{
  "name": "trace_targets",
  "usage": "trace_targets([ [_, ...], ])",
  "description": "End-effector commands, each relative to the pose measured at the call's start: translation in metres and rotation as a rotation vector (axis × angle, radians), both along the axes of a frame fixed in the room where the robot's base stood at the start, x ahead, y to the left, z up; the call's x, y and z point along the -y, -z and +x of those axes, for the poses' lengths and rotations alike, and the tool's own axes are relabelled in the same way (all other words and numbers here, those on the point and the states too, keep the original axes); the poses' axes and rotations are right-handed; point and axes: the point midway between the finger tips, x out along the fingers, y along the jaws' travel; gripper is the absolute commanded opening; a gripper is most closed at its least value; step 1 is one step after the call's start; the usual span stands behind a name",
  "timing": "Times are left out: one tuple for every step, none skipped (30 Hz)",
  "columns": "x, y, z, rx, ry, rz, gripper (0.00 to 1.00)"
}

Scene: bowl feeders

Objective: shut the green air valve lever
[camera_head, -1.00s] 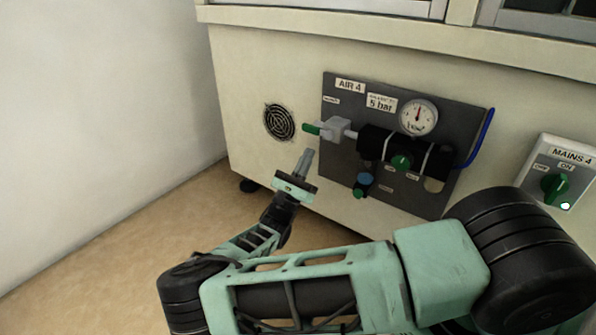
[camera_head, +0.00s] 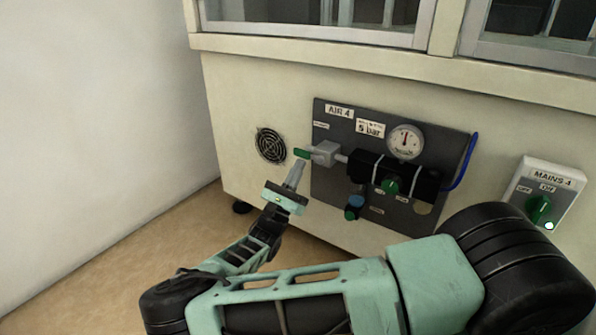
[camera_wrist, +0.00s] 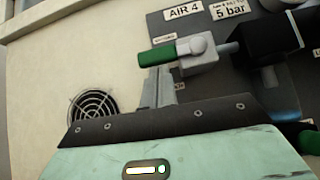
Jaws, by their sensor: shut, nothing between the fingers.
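The green air valve lever (camera_head: 302,153) sticks out to the left from a grey valve body (camera_head: 325,152) on the dark AIR 4 panel (camera_head: 330,190). In the wrist view the lever (camera_wrist: 158,55) lies almost level, with the valve body (camera_wrist: 200,49) at its right. My gripper (camera_head: 297,167) is shut and empty. Its fingertips (camera_wrist: 158,72) stand just below the lever, close under it; I cannot tell whether they touch it.
A MAINS 4 switch (camera_head: 540,207) is at the right. A round vent (camera_head: 270,146) is left of the lever.

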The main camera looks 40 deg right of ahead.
Motion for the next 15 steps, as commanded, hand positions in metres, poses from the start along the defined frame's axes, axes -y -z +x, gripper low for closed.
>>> trace_targets([
  [0.0001,-0.0008,0.0003,0.007,0.000,0.002,0.00],
  [0.0001,-0.0010,0.0004,0.010,0.001,0.004,0.00],
  [0.0002,-0.0014,0.0005,0.015,0.001,0.006,0.00],
  [0.0002,-0.0017,0.0006,0.019,0.001,0.007,0.00],
  [0.0001,-0.0019,0.0007,0.023,0.001,0.008,0.00],
  [0.0001,-0.0023,0.0009,0.029,0.001,0.011,0.00],
  [0.0000,-0.0027,0.0010,0.035,0.001,0.013,0.00],
  [-0.0001,-0.0031,0.0014,0.040,0.002,0.015,0.00],
  [-0.0005,-0.0038,0.0019,0.050,0.001,0.018,0.00],
  [-0.0008,-0.0044,0.0023,0.059,0.001,0.020,0.00],
  [-0.0009,-0.0052,0.0027,0.068,0.001,0.025,0.00],
  [-0.0009,-0.0062,0.0032,0.082,0.001,0.030,0.00],
  [-0.0011,-0.0069,0.0035,0.095,0.001,0.036,0.00],
  [-0.0013,-0.0079,0.0042,0.111,0.001,0.041,0.00],
  [-0.0015,-0.0095,0.0050,0.132,0.001,0.048,0.00],
])
